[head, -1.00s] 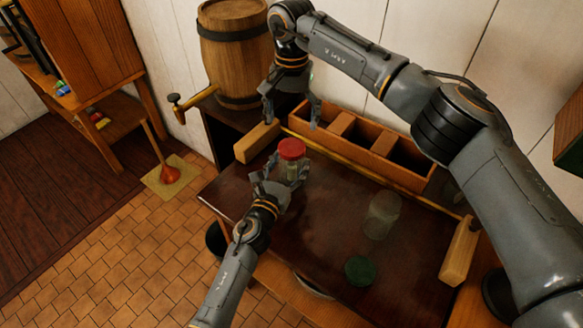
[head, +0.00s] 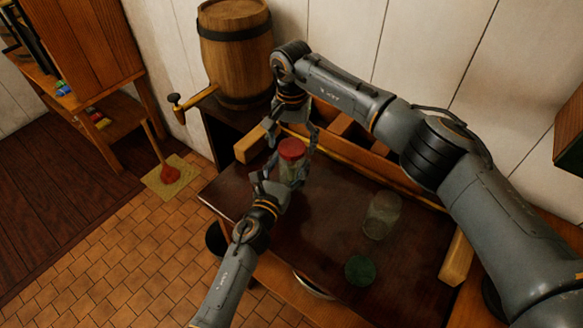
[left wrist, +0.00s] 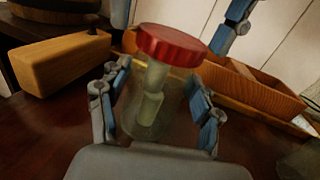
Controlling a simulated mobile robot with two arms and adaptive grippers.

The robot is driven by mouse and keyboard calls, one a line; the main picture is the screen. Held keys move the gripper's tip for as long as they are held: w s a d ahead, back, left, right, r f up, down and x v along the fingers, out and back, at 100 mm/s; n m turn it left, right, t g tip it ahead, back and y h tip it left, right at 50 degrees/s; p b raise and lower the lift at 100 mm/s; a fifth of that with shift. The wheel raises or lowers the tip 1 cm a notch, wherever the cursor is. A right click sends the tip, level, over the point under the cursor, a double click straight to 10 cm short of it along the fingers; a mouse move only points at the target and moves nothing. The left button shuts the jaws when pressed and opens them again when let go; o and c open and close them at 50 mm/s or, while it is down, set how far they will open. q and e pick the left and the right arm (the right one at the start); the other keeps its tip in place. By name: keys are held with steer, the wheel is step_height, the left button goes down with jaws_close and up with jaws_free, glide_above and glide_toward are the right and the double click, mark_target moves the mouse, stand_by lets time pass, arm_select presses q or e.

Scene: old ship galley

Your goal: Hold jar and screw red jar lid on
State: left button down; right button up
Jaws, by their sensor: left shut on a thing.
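A clear glass jar (head: 291,172) stands upright at the table's back left, with a pale thing inside. The red lid (head: 291,149) rests on top of the jar; I cannot tell how tightly it sits. My left gripper (head: 280,181) is shut around the jar's body. The left wrist view shows the jar (left wrist: 150,112) between its fingers, with the red lid (left wrist: 172,44) above them. My right gripper (head: 294,139) points down over the lid, its fingers spread on either side. I cannot tell whether they touch it.
A second glass jar (head: 382,215) and a green lid (head: 360,270) are on the dark table (head: 325,230), to the right. A wooden divided box (head: 378,150) lies along the back. A barrel (head: 236,60) with a tap stands behind left. The table's middle is clear.

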steer(key=c, duration=1.1)
steer(key=m, duration=0.4)
steer(key=shift+c, duration=0.2)
steer(key=m, duration=2)
steer(key=shift+m, duration=0.3)
steer(key=m, duration=0.6)
steer(key=shift+f, duration=0.1)
steer(key=m, duration=1)
steer(key=o, duration=1.3)
